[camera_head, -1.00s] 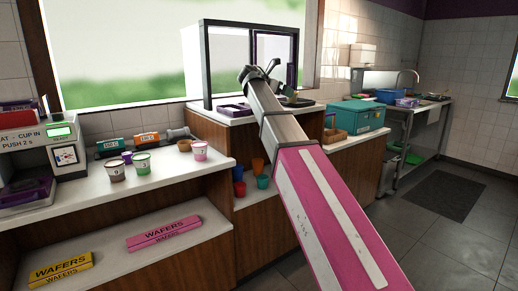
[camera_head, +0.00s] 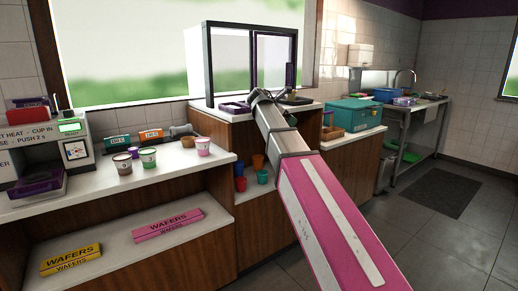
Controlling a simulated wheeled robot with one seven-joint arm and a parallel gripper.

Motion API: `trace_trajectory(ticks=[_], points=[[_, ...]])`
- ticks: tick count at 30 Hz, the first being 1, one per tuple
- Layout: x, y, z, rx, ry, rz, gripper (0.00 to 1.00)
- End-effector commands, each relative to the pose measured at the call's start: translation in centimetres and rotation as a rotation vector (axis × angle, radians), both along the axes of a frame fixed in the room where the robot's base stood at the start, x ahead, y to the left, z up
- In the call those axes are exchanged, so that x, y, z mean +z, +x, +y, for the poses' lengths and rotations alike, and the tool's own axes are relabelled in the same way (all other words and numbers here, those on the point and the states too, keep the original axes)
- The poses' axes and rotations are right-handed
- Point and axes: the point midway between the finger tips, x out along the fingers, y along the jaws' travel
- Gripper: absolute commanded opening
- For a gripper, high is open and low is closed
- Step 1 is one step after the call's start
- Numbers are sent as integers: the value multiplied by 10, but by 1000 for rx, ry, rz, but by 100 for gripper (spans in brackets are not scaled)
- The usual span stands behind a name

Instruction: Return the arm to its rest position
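My pink and grey arm reaches from the lower right up toward the counter with the glass-sided case. My gripper (camera_head: 264,95) is at its far end, in front of the case's lower opening. It is small and dark against the case, so its fingers cannot be made out. I see nothing clearly held in it.
Several paper cups (camera_head: 148,157) stand on the left counter, beside a heating machine (camera_head: 70,150). Pink (camera_head: 168,224) and yellow (camera_head: 70,259) wafer boxes lie on the shelf below. A teal box (camera_head: 352,114) sits right of the case. The floor at right is open around a dark mat (camera_head: 440,195).

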Motion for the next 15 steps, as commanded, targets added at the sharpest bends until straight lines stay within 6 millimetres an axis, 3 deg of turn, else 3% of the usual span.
trace_trajectory(ticks=[8,15], points=[[-124,-32,-28,-176,283,-81,100],[-240,-80,-51,-448,578,-164,100]])
